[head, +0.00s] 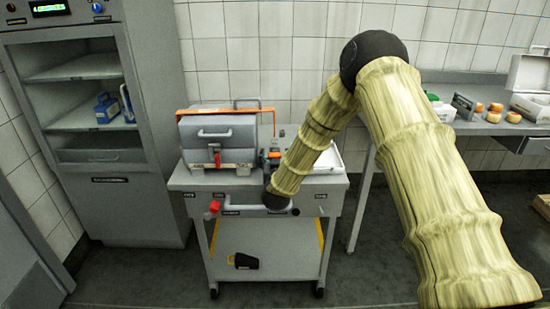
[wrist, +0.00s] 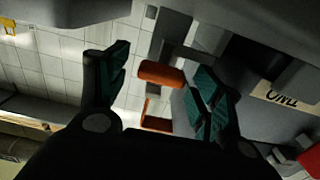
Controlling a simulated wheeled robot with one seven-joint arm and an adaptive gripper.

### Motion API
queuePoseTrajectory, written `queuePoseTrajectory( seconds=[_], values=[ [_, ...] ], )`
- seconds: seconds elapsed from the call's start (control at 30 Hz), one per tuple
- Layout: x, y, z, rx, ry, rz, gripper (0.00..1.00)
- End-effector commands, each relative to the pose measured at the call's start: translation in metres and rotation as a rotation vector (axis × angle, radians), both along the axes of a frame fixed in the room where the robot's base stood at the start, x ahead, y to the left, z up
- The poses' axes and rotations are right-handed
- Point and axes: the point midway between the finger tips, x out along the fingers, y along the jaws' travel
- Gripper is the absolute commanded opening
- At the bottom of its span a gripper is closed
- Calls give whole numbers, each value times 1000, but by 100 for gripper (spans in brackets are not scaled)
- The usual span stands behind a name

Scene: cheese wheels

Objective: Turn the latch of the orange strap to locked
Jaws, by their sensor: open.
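The orange strap (head: 225,110) runs across the top of a grey box on a cart, with its end going down the box's right side. A small orange part, which looks like the strap's latch (head: 274,155), shows low at that side, just beyond my gripper. In the wrist view an orange bar-shaped handle (wrist: 162,75) lies between my gripper's (wrist: 160,72) spread, teal-padded fingers, nearer the right one. A second orange piece (wrist: 157,124) shows below it. My gripper is open and holds nothing; I cannot tell whether a finger touches the handle. My arm hides much of the gripper in the head view.
The grey box (head: 218,135) has a red lever (head: 217,158) on its front. The cart (head: 262,232) has a red knob (head: 214,206) at its front left and a white tray (head: 328,160) at right. A tall cabinet (head: 125,200) stands left.

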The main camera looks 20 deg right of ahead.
Motion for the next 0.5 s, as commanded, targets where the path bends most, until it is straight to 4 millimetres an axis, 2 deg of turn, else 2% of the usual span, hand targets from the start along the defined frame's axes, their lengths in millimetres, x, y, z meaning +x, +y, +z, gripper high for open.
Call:
queuePoseTrajectory(
  seconds=[0.27, 0.5],
  values=[
    [1, 0, 0, 0, 0, 0, 66],
    [1, 0, 0, 0, 0, 0, 22]
  ],
)
